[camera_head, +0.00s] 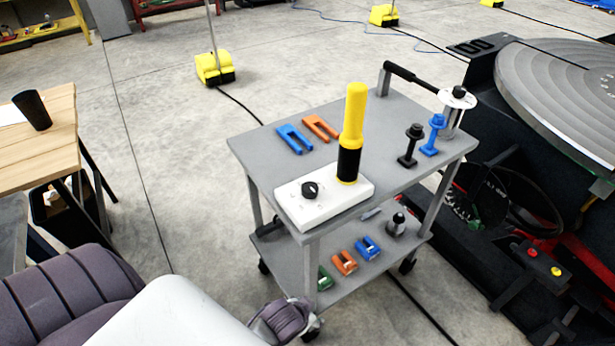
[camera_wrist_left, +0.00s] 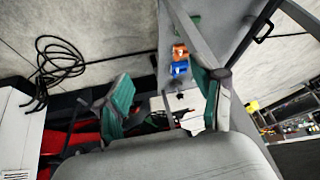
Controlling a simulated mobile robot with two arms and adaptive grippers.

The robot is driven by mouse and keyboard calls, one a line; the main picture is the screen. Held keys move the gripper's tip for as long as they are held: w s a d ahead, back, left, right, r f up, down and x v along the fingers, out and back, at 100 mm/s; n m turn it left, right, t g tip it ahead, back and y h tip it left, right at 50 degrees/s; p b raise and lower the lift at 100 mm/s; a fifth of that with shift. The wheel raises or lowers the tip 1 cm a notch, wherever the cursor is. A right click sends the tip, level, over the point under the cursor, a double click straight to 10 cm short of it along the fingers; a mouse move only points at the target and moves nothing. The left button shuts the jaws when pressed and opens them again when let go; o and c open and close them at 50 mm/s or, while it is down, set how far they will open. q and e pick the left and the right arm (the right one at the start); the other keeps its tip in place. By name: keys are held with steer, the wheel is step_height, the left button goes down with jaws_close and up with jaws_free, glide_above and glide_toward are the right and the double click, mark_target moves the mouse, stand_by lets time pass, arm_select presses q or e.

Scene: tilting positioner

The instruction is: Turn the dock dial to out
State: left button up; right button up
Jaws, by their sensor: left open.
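The dock (camera_head: 325,203) is a white box on the near left edge of the grey cart's top. Its black dial (camera_head: 310,190) is a round knob on the left part of the box. Any marks beside the dial are too small to read. A yellow and black handheld tool (camera_head: 352,135) stands upright on the dock, right of the dial. In the left wrist view my left gripper (camera_wrist_left: 166,98) is open, with teal pads and nothing between them. White parts (camera_wrist_left: 160,103) show beyond its fingers; I cannot tell whether they are the dock. My right gripper is not in view.
The cart top (camera_head: 240,147) also bears a blue fork piece (camera_head: 294,138), an orange one (camera_head: 320,127), and black (camera_head: 411,145) and blue (camera_head: 433,135) bolts. Coloured clamps (camera_head: 343,262) lie on its lower shelf. The large round positioner table (camera_head: 560,85) stands at right, a wooden table (camera_head: 45,135) at left.

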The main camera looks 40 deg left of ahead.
arm_select(q)
steer(key=w+d+r+t+p, duration=0.1)
steer(key=w+r+t, duration=0.35)
steer(key=r, duration=0.75)
steer(key=w+d+r+t+h, duration=0.1)
steer(key=w+r+t, duration=0.35)
steer(key=r, duration=0.85)
steer(key=w+d+r+t+p, duration=0.15)
steer(key=w+r, duration=0.45)
steer(key=r, duration=0.6)
steer(key=w+d+r+m+t+h, duration=0.25)
steer(key=d+r+m+h, duration=0.5)
steer(key=r+h, duration=0.4)
steer(key=s+d+r+m+g+h, duration=0.2)
steer(key=s+d+m+g+h, duration=0.1)
steer(key=d+m+g+h, duration=0.5)
steer(key=n+g+y, duration=0.4)
steer(key=g+y, duration=0.7)
steer(key=y, duration=0.9)
glide_above(310, 186)
step_height(310, 186, down, 10)
steer(key=shift+m, duration=0.25)
step_height(310, 186, down, 14)
steer(key=shift+p, duration=0.85)
